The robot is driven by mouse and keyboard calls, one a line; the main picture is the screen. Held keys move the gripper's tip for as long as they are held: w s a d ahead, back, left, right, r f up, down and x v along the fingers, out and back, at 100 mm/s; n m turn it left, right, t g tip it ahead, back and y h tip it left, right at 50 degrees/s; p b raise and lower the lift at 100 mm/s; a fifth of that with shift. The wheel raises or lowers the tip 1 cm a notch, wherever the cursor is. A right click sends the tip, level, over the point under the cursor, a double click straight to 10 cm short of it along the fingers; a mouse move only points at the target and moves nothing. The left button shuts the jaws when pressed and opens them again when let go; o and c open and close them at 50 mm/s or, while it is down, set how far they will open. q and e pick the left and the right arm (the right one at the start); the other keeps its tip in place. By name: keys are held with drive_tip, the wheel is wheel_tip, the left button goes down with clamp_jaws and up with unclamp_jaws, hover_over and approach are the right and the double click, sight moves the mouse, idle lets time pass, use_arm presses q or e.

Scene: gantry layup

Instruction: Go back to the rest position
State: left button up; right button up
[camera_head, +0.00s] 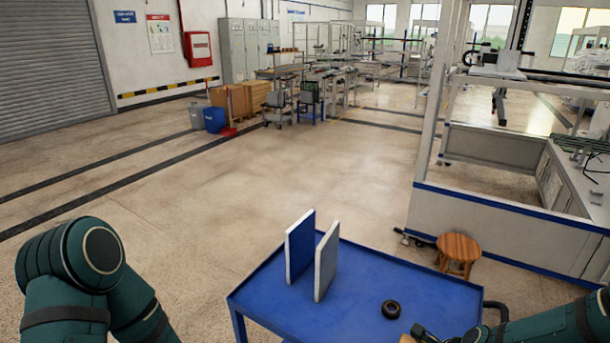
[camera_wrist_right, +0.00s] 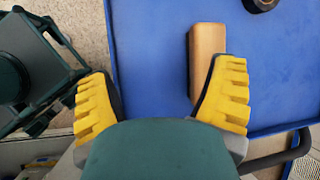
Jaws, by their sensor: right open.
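In the right wrist view my right gripper (camera_wrist_right: 163,88) is open, with its yellow fingers wide apart and nothing between them. It is over the near edge of the blue cart top (camera_wrist_right: 155,45). A tan block (camera_wrist_right: 207,50) lies on the cart beyond the right finger, which overlaps its near end in the picture. In the head view my right arm (camera_head: 535,330) reaches in from the lower right over the cart. My left arm (camera_head: 75,275) is bent at the lower left, and its gripper is out of frame.
The blue cart (camera_head: 440,298) carries two upright panels (camera_head: 313,255) and a black ring (camera_head: 391,309). A wooden stool (camera_head: 458,250) stands behind it, beside a white and blue gantry enclosure (camera_head: 500,232). The floor at left and centre is clear.

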drive_tip(key=s+a+f+n+g, duration=0.1)
drive_tip(key=s+a+f+n, duration=0.3)
drive_tip(key=a+n, duration=0.3)
drive_tip(key=s+a+f+n+g, duration=0.2)
drive_tip(key=s+a+f+n, duration=0.3)
drive_tip(key=n, duration=0.9)
drive_tip(key=s+a, duration=0.2)
drive_tip(key=a, duration=0.1)
drive_tip(key=shift+a, duration=0.3)
